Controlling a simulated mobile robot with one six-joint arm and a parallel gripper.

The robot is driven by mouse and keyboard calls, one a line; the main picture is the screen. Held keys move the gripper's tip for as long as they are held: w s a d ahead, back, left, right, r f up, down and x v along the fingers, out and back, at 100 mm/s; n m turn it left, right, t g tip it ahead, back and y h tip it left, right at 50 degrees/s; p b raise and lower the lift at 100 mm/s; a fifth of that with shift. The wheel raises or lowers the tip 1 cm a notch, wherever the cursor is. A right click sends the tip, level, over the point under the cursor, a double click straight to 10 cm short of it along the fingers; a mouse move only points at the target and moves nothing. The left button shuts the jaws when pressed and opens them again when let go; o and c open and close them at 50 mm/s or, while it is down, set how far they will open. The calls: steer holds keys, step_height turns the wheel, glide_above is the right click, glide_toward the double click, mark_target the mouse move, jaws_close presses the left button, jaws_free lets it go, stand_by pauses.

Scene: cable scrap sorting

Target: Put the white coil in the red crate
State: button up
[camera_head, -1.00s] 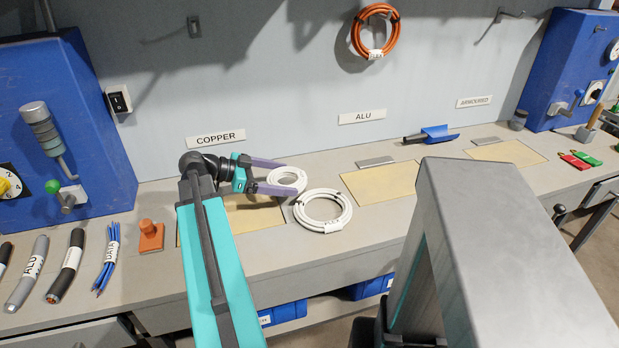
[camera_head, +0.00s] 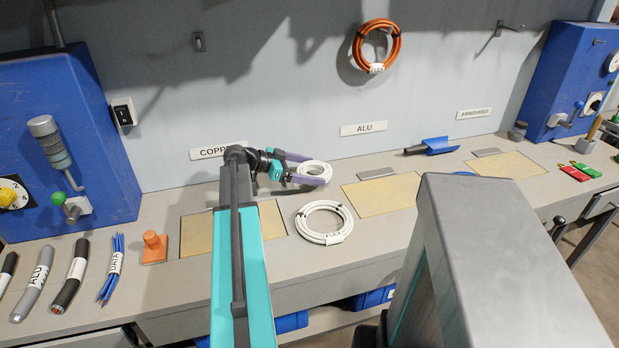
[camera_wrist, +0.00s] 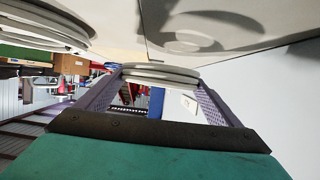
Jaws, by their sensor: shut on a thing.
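A small white coil (camera_head: 316,167) is between the two purple fingers of my gripper (camera_head: 312,170), which is shut on it above the back of the workbench. In the wrist view the held coil (camera_wrist: 160,76) spans the fingers, and its ring-shaped shadow falls on a pale surface. A second, larger white coil (camera_head: 303,220) with a white lettered tag lies flat on the bench, just in front of the held one. Part of a white coil (camera_wrist: 45,30) also shows at the upper left of the wrist view. I cannot make out a red crate in either view.
Tan mats (camera_head: 380,195) lie on the bench (camera_head: 370,226). An orange block (camera_head: 154,248) and several cable pieces (camera_head: 75,268) are at left. A blue scoop (camera_head: 437,146) lies at the back. An orange coil (camera_head: 372,66) hangs on the wall. Blue machines (camera_head: 60,130) flank the bench.

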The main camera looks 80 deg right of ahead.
stand_by(0.4)
steer(key=shift+f+p, duration=0.35)
steer(key=shift+f, duration=1.35)
steer(key=shift+f, duration=0.1)
steer(key=o, duration=1)
steer(key=shift+o, duration=0.2)
steer(key=b+v, duration=0.1)
steer(key=v, duration=1.1)
steer(key=shift+d, duration=0.1)
